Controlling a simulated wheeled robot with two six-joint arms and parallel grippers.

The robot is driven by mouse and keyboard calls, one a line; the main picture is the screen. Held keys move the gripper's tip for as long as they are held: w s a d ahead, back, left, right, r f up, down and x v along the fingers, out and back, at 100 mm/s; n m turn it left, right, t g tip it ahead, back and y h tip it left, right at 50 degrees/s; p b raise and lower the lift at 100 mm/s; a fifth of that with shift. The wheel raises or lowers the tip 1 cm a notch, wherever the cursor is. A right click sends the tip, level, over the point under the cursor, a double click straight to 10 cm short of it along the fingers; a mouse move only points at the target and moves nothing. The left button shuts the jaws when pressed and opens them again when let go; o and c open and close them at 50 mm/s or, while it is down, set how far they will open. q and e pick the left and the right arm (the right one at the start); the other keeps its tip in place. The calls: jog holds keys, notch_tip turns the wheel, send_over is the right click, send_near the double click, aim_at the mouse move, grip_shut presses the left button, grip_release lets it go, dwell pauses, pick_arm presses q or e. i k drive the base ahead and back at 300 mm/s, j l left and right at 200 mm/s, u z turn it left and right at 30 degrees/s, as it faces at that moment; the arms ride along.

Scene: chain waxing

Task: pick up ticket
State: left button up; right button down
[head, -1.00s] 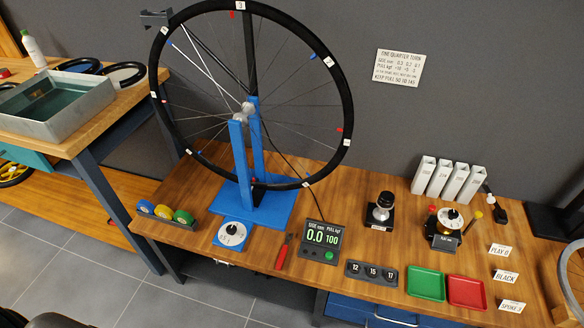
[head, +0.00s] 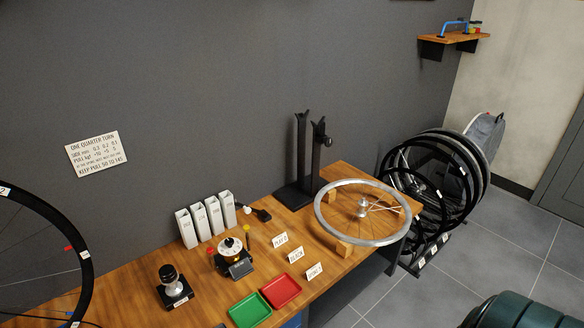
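Three small white cards stand on the wooden bench: one reads roughly PLAY 0 (head: 280,239), one reads BLACK (head: 296,255), and the front one (head: 314,272) seems to read SPOKE with a number. I cannot tell whether any of these is the ticket; nothing in view is labelled as one. Neither of my grippers is in view.
A red tray (head: 281,291) and a green tray (head: 250,310) lie left of the cards. A bare rim (head: 330,225) on wooden blocks lies to the right. A black stand (head: 314,160) is behind. Wheels (head: 440,180) stand beyond the bench end.

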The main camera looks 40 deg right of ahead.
aim_at(313, 272)
jog(key=z, duration=1.3)
